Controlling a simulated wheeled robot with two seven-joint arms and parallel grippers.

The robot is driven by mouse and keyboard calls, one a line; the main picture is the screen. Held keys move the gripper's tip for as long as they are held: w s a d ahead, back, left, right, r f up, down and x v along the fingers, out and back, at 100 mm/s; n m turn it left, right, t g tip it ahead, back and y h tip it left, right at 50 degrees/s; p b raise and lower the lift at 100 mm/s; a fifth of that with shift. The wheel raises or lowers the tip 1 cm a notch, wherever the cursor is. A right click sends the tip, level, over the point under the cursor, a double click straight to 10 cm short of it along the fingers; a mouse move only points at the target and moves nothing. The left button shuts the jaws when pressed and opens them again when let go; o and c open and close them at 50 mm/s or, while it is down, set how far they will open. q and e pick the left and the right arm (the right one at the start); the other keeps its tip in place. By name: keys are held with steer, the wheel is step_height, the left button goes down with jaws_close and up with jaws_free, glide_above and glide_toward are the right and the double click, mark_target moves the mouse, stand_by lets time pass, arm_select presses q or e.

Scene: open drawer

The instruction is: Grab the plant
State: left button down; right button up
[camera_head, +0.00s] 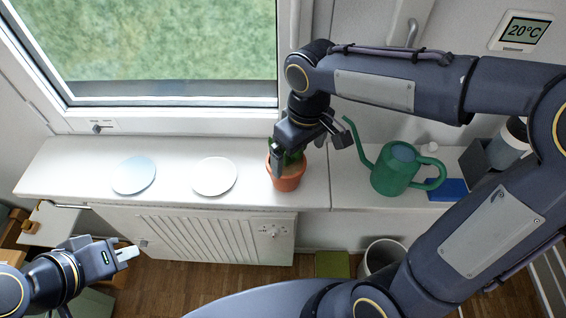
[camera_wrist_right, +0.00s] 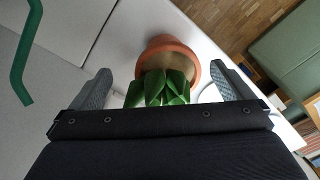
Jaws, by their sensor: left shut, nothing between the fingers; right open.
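The plant (camera_head: 287,177) is a green leafy plant in a terracotta pot on the white sill, partly covered by my right gripper in the head view. My right gripper (camera_head: 312,152) is open above and around the plant. In the right wrist view the pot (camera_wrist_right: 170,45) and green leaves (camera_wrist_right: 160,88) lie between the two spread fingers of the right gripper (camera_wrist_right: 165,88); no finger visibly touches the pot. My left gripper (camera_head: 128,252) is shut and empty at the lower left, far from the plant.
Two round white discs (camera_head: 133,174) (camera_head: 214,176) lie on the sill (camera_head: 80,155) left of the plant. A radiator (camera_head: 200,235) is below. A bin (camera_head: 383,255) stands on the floor.

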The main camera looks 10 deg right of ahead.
mark_target(286, 163)
steer(key=shift+w+a+f+n, duration=0.25)
steer(key=shift+w+a+n, duration=0.15)
steer(key=shift+w+a, duration=0.55)
step_height(286, 163, down, 8)
steer(key=shift+a+r+p, duration=0.1)
steer(key=shift+a+p, duration=0.05)
steer(key=shift+p, duration=0.5)
steer(key=shift+c, duration=0.3)
steer(key=c, duration=1.2)
steer(key=shift+c, duration=0.3)
steer(key=shift+w+r, duration=0.1)
steer(key=shift+r, duration=0.05)
